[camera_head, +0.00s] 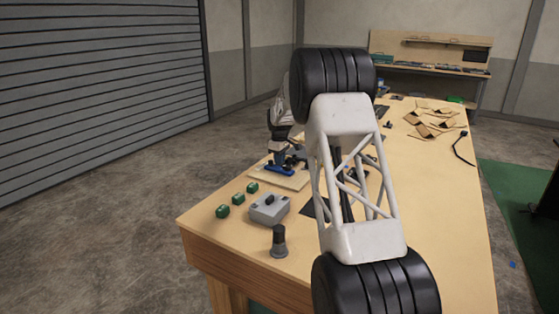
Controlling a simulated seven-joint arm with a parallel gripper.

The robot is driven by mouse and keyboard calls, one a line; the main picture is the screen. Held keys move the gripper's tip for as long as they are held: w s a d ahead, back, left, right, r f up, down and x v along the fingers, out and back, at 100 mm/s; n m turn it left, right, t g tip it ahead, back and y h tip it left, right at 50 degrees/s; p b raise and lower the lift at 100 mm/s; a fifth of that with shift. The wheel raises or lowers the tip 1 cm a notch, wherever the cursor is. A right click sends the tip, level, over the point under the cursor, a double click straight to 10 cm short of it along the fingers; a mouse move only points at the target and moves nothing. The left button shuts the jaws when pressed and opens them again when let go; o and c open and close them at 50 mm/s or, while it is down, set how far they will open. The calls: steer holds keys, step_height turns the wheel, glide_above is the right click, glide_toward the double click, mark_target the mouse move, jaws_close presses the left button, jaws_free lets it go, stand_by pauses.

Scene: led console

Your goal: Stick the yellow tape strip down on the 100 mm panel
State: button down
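I cannot make out the yellow tape strip in the head view. I cannot identify the 100 mm panel for sure either; a dark flat piece (316,209) lies on the table, partly behind my arm. The far end of my arm comes down left of the large white link. My gripper (281,161) seems to be there, low over a light wooden board (262,174) with a blue part (287,169) on it. The fingers are too small and dark to tell whether they are open or hold anything.
Cardboard pieces (432,123) and a black cable (462,150) lie farther back.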

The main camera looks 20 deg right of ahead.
steer(key=shift+f, duration=0.1)
stand_by(0.3)
steer(key=c, duration=1.2)
jaws_free()
steer(key=shift+c, duration=0.2)
steer(key=shift+d+r, duration=0.1)
steer(key=shift+r, duration=3.85)
